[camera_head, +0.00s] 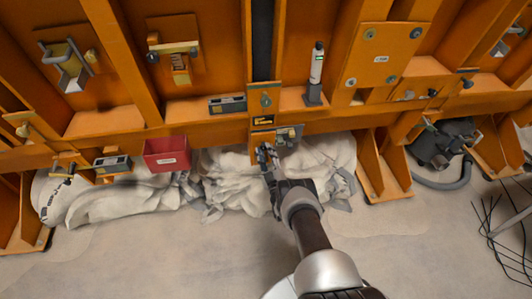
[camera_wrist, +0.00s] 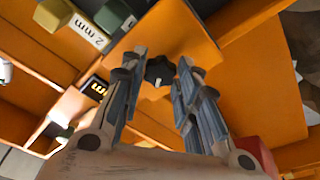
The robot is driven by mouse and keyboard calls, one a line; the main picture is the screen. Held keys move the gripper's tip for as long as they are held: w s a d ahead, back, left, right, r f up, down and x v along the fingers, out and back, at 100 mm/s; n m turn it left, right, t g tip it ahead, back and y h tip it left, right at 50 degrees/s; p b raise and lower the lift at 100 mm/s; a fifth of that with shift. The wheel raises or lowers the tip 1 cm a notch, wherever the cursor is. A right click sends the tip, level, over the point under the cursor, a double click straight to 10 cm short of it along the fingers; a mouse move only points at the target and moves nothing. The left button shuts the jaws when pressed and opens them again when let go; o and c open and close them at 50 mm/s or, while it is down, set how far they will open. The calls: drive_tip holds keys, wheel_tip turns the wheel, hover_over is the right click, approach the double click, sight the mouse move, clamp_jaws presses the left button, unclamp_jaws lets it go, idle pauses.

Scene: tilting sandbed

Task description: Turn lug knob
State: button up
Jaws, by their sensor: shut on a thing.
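The lug knob (camera_wrist: 159,70) is a small dark lobed knob in front of an orange plate in the wrist view. My gripper (camera_wrist: 158,78) has its two grey fingers on either side of the knob and is shut on it. In the head view my gripper (camera_head: 266,155) reaches up to the lower edge of the orange frame (camera_head: 215,133). There the knob itself is hidden or too small to make out.
A red bin (camera_head: 167,154) hangs to the left of my gripper. A small metal fitting (camera_head: 290,135) sits just right of it. White crumpled sacks (camera_head: 325,160) lie below. A grey hose (camera_head: 445,184) lies at the right.

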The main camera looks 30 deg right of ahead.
drive_tip(key=m+h, duration=0.1)
drive_tip(key=m, duration=0.2)
drive_tip(key=m+h, duration=0.1)
drive_tip(key=m, duration=0.3)
drive_tip(key=shift+a, duration=0.15)
drive_tip(key=shift+f+m, duration=0.1)
drive_tip(key=shift+m, duration=0.2)
drive_tip(key=o, duration=1.1)
drive_tip(key=v, duration=1.2)
drive_tip(key=shift+a, duration=0.1)
